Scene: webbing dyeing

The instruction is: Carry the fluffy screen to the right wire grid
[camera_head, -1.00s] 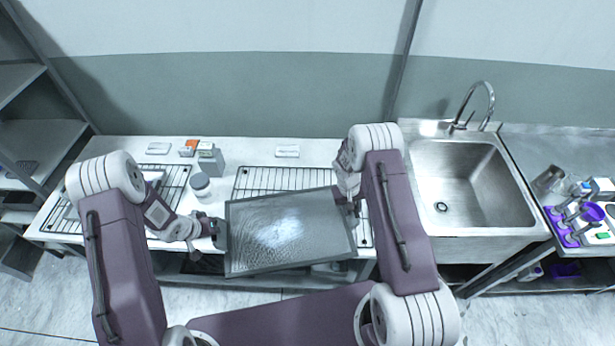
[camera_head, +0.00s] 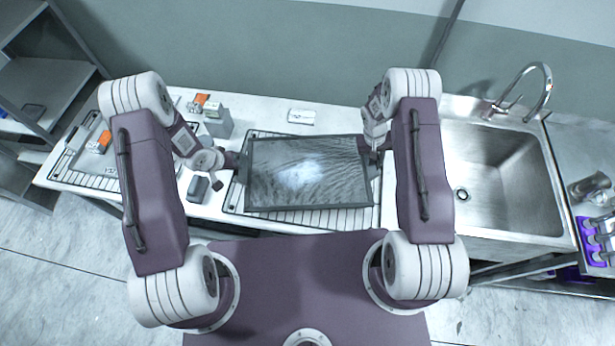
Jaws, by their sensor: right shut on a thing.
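The fluffy screen (camera_head: 318,190), a dark rectangular frame with grey mesh and a whitish patch in the middle, is held flat over the right wire grid (camera_head: 232,200). The grid's rails show past the screen's left and front edges; most of it is hidden. I cannot tell whether the screen touches it. My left gripper (camera_head: 238,165) is at the screen's left edge and looks closed on it. My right gripper (camera_head: 374,155) is shut on the screen's right edge, its fingers partly hidden by my forearm.
The left wire grid (camera_head: 68,165) holds a piece with an orange item (camera_head: 101,142). A grey box (camera_head: 217,123) and a dark-topped jar (camera_head: 198,188) stand between the grids. A white block (camera_head: 301,117) lies behind the screen. The sink (camera_head: 500,175) is to the right.

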